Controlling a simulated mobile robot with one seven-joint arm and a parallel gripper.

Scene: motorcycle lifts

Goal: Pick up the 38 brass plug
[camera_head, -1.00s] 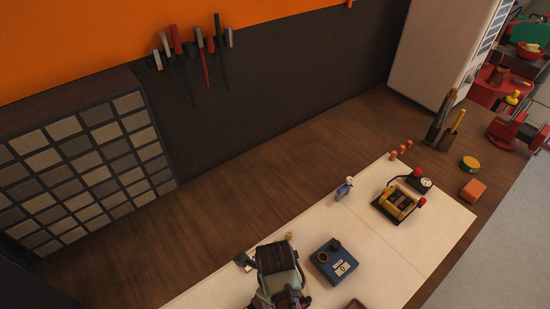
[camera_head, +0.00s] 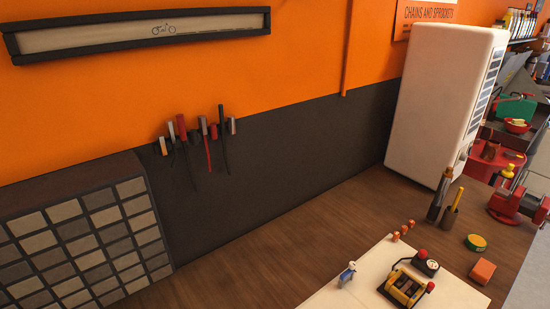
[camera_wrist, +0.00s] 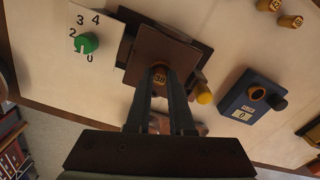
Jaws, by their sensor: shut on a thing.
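The 38 brass plug (camera_wrist: 159,79) shows in the wrist view as a small brassy cylinder with a dark 38 on its end. My gripper (camera_wrist: 160,88) is shut on it, with its two dark fingers on either side. A brown square plate (camera_wrist: 157,48) lies behind the plug; I cannot tell whether they touch. Two other brass plugs, (camera_wrist: 291,21) and (camera_wrist: 268,5), stand at the upper right of the wrist view. My gripper is out of the head view.
In the wrist view, a blue box (camera_wrist: 237,101) reading 0 stands right of the gripper, and a green knob (camera_wrist: 87,43) on a numbered dial is at left. The head view shows a yellow-black device (camera_head: 404,288), an orange block (camera_head: 483,271) and a white cabinet (camera_head: 440,100).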

